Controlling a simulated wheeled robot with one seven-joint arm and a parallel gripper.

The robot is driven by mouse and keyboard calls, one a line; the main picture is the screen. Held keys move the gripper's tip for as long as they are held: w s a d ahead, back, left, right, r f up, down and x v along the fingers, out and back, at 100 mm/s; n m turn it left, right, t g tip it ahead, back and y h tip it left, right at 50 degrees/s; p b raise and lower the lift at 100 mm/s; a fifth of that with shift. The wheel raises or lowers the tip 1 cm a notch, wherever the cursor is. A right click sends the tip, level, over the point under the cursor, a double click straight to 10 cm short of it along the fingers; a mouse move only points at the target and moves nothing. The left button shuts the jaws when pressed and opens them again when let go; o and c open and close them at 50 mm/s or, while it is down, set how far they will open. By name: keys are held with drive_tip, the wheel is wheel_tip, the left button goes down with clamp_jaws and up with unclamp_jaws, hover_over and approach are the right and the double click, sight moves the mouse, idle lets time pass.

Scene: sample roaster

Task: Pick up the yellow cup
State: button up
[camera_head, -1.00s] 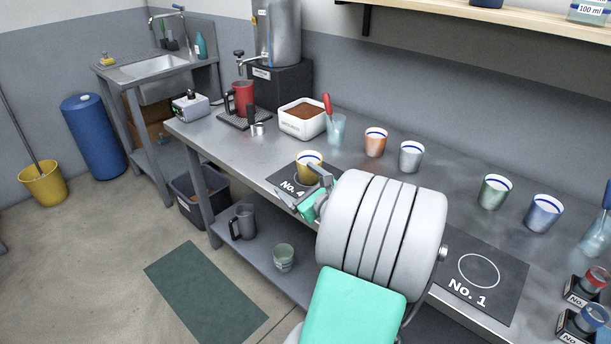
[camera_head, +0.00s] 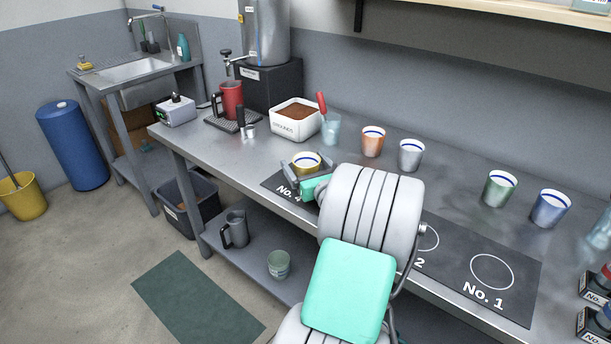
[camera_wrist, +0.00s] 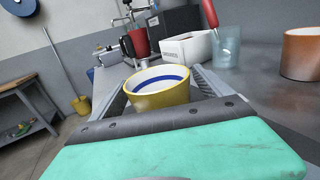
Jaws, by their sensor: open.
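The yellow cup (camera_head: 305,163), with a blue stripe inside its white rim, stands upright on the dark mat near the "No. 4" mark. It also shows in the wrist view (camera_wrist: 157,92), where it sits between the two fingers. My gripper (camera_head: 305,178) is open around the cup, with one finger at each side. In the wrist view my gripper (camera_wrist: 160,88) shows its teal palm in front, hiding the cup's lower part. I cannot tell whether the fingers touch the cup.
An orange cup (camera_head: 373,141) and a grey cup (camera_head: 411,155) stand to the right. Behind are a glass with a red-handled tool (camera_head: 330,128) and a white grounds box (camera_head: 296,120). Green (camera_head: 499,188) and blue (camera_head: 550,208) cups stand farther right. The counter's front edge is close.

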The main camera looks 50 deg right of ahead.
drive_tip(key=shift+x, duration=0.9)
drive_tip(key=c, duration=1.7)
